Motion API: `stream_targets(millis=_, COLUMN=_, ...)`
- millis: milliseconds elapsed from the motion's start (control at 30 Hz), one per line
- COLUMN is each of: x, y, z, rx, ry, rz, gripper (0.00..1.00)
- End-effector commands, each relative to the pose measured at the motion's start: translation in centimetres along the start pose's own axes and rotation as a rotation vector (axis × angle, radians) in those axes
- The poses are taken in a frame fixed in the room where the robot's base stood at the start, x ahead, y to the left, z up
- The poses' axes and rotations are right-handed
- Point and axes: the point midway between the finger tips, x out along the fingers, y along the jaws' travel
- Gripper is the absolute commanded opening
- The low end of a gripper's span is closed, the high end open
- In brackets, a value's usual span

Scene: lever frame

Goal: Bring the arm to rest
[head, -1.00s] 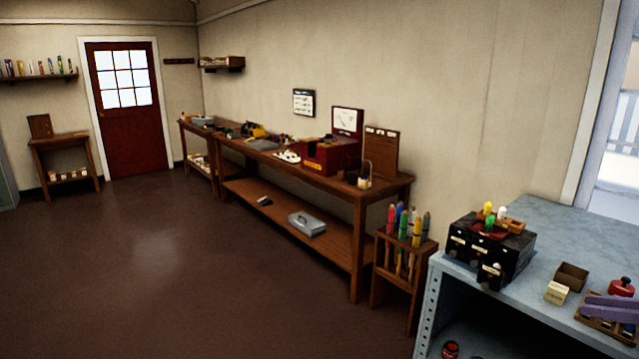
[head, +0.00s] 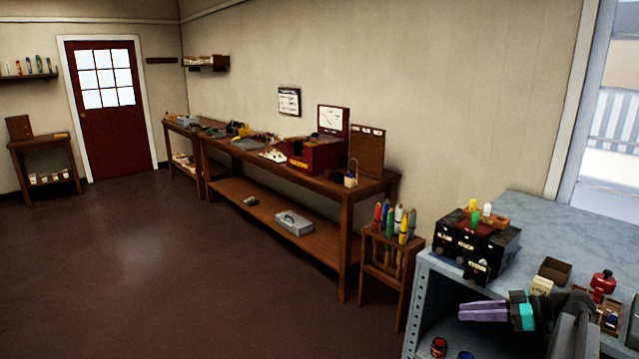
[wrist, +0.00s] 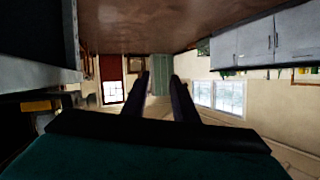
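My gripper (head: 463,311) shows at the lower right of the head view, with purple fingers and a teal band. It points left, in front of the blue-grey workbench in the picture, and its fingers overlap the bench's edge. In the wrist view, the two dark fingers of my gripper (wrist: 160,76) stand apart with an empty gap between them. Part of my dark arm shows behind the gripper in the head view.
The blue-grey bench (head: 530,222) carries a black drawer box (head: 470,245), a brown open box (head: 555,270) and a red bottle (head: 602,284). A wooden stand (head: 385,262) holds several coloured tools. A long wooden workbench (head: 365,188) lines the wall. The floor (head: 150,270) is clear.

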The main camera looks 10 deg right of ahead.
Motion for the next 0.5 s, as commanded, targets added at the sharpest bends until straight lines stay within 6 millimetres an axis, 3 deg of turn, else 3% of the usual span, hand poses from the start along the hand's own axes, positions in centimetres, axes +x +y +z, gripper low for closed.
stream_targets(millis=33, x=2.3, y=-0.5, z=0.6, rx=0.009, ry=-0.008, rz=-0.033, gripper=0.26)
stream_targets(millis=100, x=5.1, y=-1.1, z=1.6, rx=0.022, ry=-0.024, rz=-0.072, gripper=0.26)
stream_targets(millis=500, x=20.0, y=-6.8, z=8.8, rx=0.127, ry=-0.165, rz=-0.274, gripper=0.26)
